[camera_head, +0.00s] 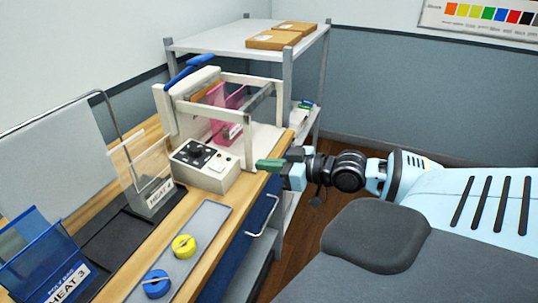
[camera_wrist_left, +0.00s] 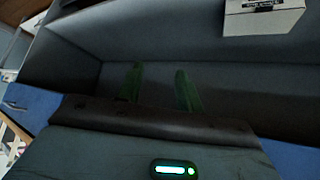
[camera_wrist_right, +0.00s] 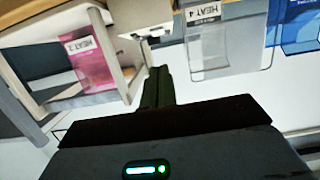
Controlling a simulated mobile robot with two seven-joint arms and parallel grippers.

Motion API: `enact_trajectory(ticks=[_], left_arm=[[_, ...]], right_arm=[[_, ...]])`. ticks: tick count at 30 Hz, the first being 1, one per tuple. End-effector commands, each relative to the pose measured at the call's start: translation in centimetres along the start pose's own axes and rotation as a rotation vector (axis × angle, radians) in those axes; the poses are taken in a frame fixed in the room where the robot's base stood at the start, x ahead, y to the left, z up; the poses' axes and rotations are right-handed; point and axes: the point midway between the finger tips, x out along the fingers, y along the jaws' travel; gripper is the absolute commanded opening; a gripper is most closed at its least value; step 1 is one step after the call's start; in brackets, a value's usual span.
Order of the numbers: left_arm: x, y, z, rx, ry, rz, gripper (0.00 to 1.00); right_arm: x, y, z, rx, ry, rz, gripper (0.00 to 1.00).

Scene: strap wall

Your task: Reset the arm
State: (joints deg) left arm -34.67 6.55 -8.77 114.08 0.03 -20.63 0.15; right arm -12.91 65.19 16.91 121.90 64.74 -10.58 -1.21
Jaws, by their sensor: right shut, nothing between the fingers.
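My right gripper (camera_head: 270,164) reaches in from the right in the head view. Its green fingers are together and empty, just beside the front edge of the wooden bench (camera_head: 222,200), near the white control box (camera_head: 205,168). In the right wrist view its shut fingers (camera_wrist_right: 157,88) point toward the bench items, with nothing between them. My left gripper is out of the head view. In the left wrist view its two green fingers (camera_wrist_left: 160,88) stand apart with nothing between them, before a dark grey surface.
A white frame (camera_head: 215,105) holds a pink holder (camera_head: 228,112) on the bench. A clear HEAT 4 holder (camera_head: 146,180), a blue HEAT 3 holder (camera_head: 40,262) and a grey tray (camera_head: 190,240) with yellow and blue rolls stand nearer. A shelf rack (camera_head: 235,42) stands behind.

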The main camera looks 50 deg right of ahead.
Motion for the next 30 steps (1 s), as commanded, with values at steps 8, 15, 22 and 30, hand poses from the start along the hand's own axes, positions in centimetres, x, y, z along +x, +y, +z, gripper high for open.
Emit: enact_trajectory(ticks=[8, 15, 22, 30], left_arm=[[0.0, 0.0, 0.2, 0.000, -0.003, 0.000, 0.36], [0.0, 0.0, 0.2, -0.001, -0.004, 0.000, 0.36], [0.0, 0.1, 0.3, -0.002, -0.005, 0.000, 0.36], [-0.3, 0.0, -0.8, 0.001, 0.013, -0.002, 0.36]], right_arm=[[-0.2, 0.0, 0.0, 0.000, 0.001, 0.000, 0.00], [-0.2, 0.0, 0.0, 0.000, 0.000, 0.000, 0.00], [-0.2, 0.0, 0.3, 0.002, -0.002, 0.002, 0.00], [-2.2, -1.4, 9.8, 0.043, -0.109, 0.078, 0.00]])
